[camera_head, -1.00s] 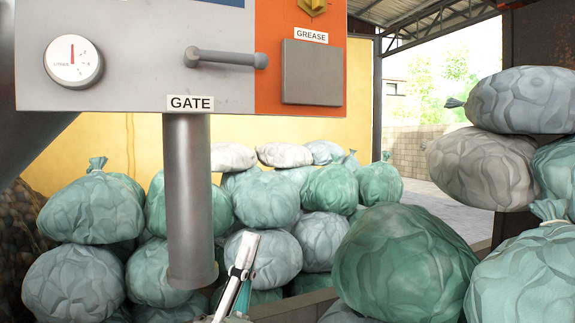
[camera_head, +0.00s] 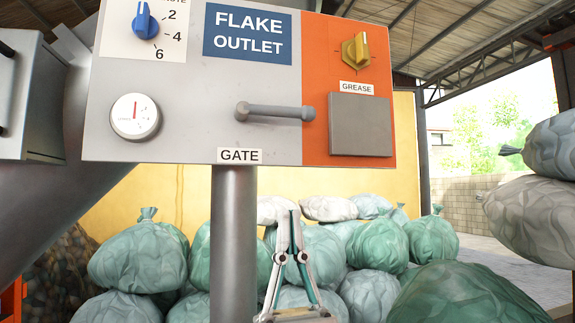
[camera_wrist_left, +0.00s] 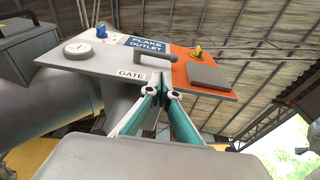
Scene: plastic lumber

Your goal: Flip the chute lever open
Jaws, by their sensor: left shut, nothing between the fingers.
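The chute lever is a grey bar handle (camera_head: 275,111) on the outlet panel, just above the GATE label (camera_head: 240,155). It lies about level, with its rounded end to the right, and it also shows in the left wrist view (camera_wrist_left: 155,51). My left gripper (camera_head: 294,213) is below the panel's lower edge, right of the grey chute pipe (camera_head: 233,240). Its fingertips point up and are shut together with nothing between them. In the left wrist view the fingertips (camera_wrist_left: 162,76) appear just below the lever, apart from it. My right gripper is not in view.
The panel also carries a blue knob (camera_head: 145,22), a gauge (camera_head: 135,117), a yellow knob (camera_head: 355,50) and a grey GREASE cover (camera_head: 360,125). Several stuffed green and grey sacks (camera_head: 140,255) are piled behind the pipe and at the right.

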